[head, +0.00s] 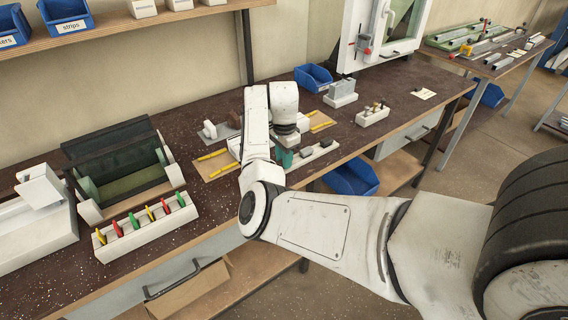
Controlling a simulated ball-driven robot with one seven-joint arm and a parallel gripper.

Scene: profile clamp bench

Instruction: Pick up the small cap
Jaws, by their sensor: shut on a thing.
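My gripper (284,158) points down over the left end of a low white holder (316,154) near the front edge of the bench. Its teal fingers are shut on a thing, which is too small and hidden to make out. I cannot tell by sight whether it is the small cap, or whether it is clear of the holder. Two dark grey pieces, one nearer my gripper (305,153) and one further right (327,143), sit on the holder. I do not clearly see a small cap elsewhere.
Boards with yellow strips (215,161) lie behind and left of my gripper. A white rack with coloured clips (147,224) and a dark-framed device (122,167) stand left. A white block with small parts (372,115) stands right. A blue bin (352,177) is below the bench edge.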

